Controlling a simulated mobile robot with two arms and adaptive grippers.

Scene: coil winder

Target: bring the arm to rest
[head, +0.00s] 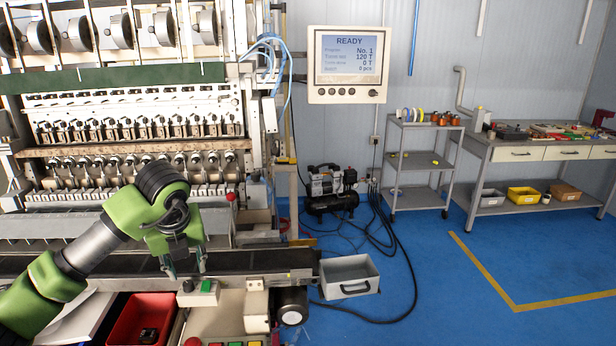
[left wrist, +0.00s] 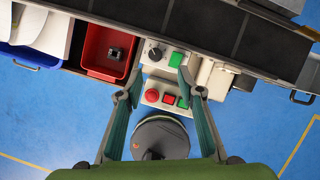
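My left arm comes in from the left in the head view, and its gripper (head: 186,268) hangs fingers down over the front of the coil winder (head: 130,130). In the left wrist view the left gripper (left wrist: 158,78) has its two fingers well apart with nothing between them. Below them is a control panel with a green button (left wrist: 175,60), a black knob (left wrist: 155,53) and a red button (left wrist: 152,96). In the head view the green button (head: 206,286) is close to the fingertips; I cannot tell whether they touch. My right gripper is not in view.
A red bin (head: 125,325) with a small dark part stands left of the panel. A dark conveyor belt (head: 255,262) runs behind it. A grey box (head: 349,277) sits on the floor at its right end. A screen (head: 348,58) reads READY. The blue floor at right is clear.

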